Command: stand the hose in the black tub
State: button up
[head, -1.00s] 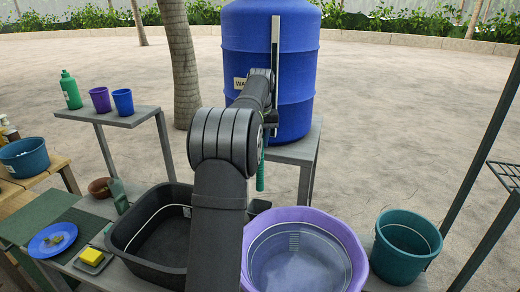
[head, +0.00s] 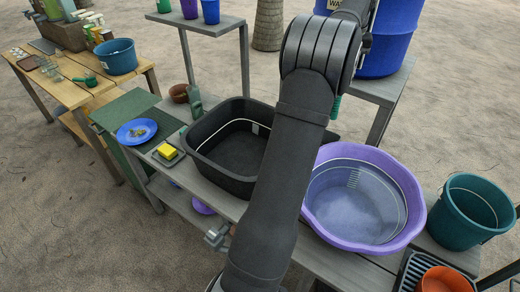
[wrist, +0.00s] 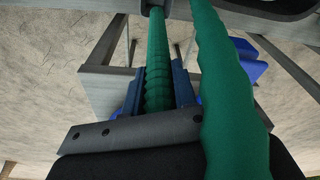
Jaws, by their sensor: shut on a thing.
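The green hose shows in the wrist view as a ribbed length (wrist: 158,75) between the fingers of my gripper (wrist: 158,90), which is shut on it. A second, thicker green length runs beside it at the right of that view. In the head view only a short green bit of the hose (head: 336,107) shows beside my arm, and my gripper is hidden behind the arm. The black tub (head: 198,163) stands on the grey bench, left of my arm, which covers part of its right side. The visible part of its inside looks empty, with a thin pale line across it.
A purple basin (head: 402,235) stands right of the tub, with a teal bucket (head: 468,212) beyond it. A yellow sponge (head: 167,152), blue plate (head: 137,131) and green bottle (head: 195,103) are left of the tub. A blue barrel (head: 385,55) stands behind my arm.

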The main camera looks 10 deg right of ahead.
jog(key=s+a+f+t+y, duration=0.2)
jog(key=s+a+f+y, duration=0.2)
jog(key=a+y, duration=0.3)
jog(key=w+a+f, duration=0.1)
jog(key=a+f, duration=0.4)
jog(key=f, duration=0.3)
jog(key=w+a+f+h, duration=0.1)
jog(key=a+f, duration=0.4)
jog(key=f, duration=0.3)
jog(key=shift+w+a+f, duration=0.2)
jog(key=shift+w+f, duration=0.15)
dwell(0.4)
jog(key=o, duration=1.8)
jog(key=shift+c, duration=0.2)
jog(key=a+v, duration=0.1)
jog(key=v, duration=0.9)
jog(key=shift+w+d+r, duration=0.2)
jog(key=shift+w+r, duration=0.1)
jog(key=shift+r, duration=0.35)
